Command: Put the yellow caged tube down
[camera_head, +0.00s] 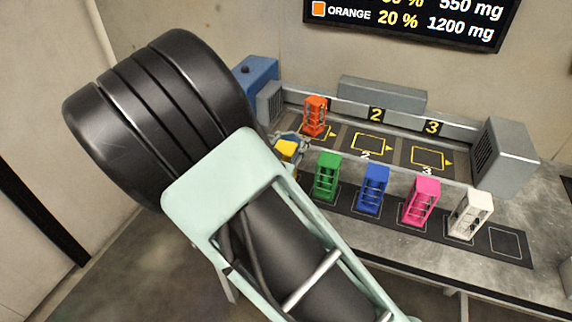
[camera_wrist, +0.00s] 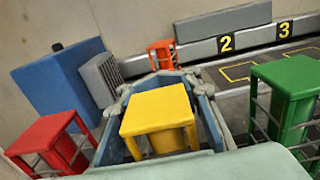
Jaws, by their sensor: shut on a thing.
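The yellow caged tube (camera_head: 286,149) is held in my gripper (camera_head: 290,143), partly hidden behind my arm in the head view. In the wrist view its flat yellow top (camera_wrist: 158,110) shows between the two fingers of my gripper (camera_wrist: 165,100), which are shut on it. It looks upright in the picture. Its lower part is hidden by my wrist, so I cannot tell whether it touches the surface below.
An orange caged tube (camera_head: 315,116) stands at the first marked square; squares 2 (camera_head: 371,144) and 3 (camera_head: 431,158) are empty. Green (camera_head: 327,176), blue (camera_head: 373,188), pink (camera_head: 421,202) and white (camera_head: 469,215) caged tubes stand in front. A red one (camera_wrist: 45,140) is at left.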

